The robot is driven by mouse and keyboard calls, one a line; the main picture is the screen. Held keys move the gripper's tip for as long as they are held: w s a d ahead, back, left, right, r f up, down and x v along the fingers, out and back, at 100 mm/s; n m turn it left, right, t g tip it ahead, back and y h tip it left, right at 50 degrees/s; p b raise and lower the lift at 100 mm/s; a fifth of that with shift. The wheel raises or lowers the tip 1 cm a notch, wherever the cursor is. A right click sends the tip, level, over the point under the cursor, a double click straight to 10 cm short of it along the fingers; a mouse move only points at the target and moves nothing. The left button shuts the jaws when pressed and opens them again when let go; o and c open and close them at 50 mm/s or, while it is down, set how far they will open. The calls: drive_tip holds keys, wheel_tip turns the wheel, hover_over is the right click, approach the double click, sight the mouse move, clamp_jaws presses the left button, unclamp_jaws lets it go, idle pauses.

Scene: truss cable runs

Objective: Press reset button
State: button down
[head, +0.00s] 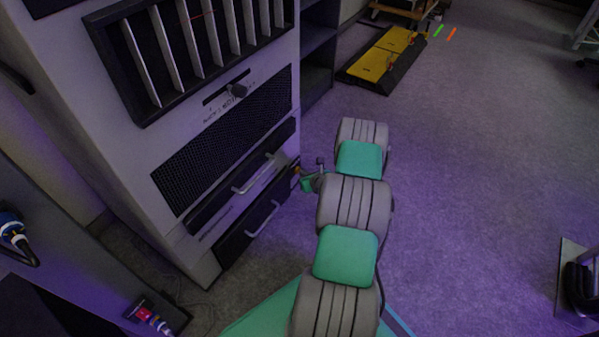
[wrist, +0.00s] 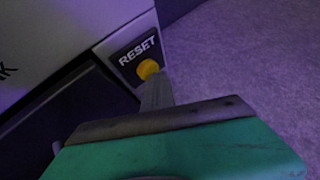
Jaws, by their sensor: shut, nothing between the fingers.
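The reset button (wrist: 148,69) is a round yellow-orange knob under white "RESET" lettering on a black plate (wrist: 126,55), low on the corner of the grey cabinet. My gripper (wrist: 153,82) is shut and empty, with its narrow fingertips just below the button in the wrist view. The tips overlap the button's lower edge there; I cannot tell whether they touch it. In the head view my gripper (head: 300,172) is small and partly hidden by my arm, beside the cabinet's lower right corner. A small yellow-orange spot shows there by the fingers.
The grey cabinet (head: 130,150) has a slatted opening, a slider knob (head: 238,90), a mesh panel (head: 225,135) and drawers with handles (head: 262,218). A yellow-and-black ramp (head: 383,60) lies on the floor behind. The carpet (head: 480,170) on the right is mostly clear.

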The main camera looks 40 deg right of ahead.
drive_tip(key=shift+s+d, duration=0.3)
drive_tip(key=shift+s, duration=0.45)
drive_tip(key=s, duration=0.1)
drive_tip(key=s+d, duration=0.1)
drive_tip(key=s, duration=0.2)
drive_tip(key=shift+s+d, duration=0.35)
drive_tip(key=shift+s, duration=0.15)
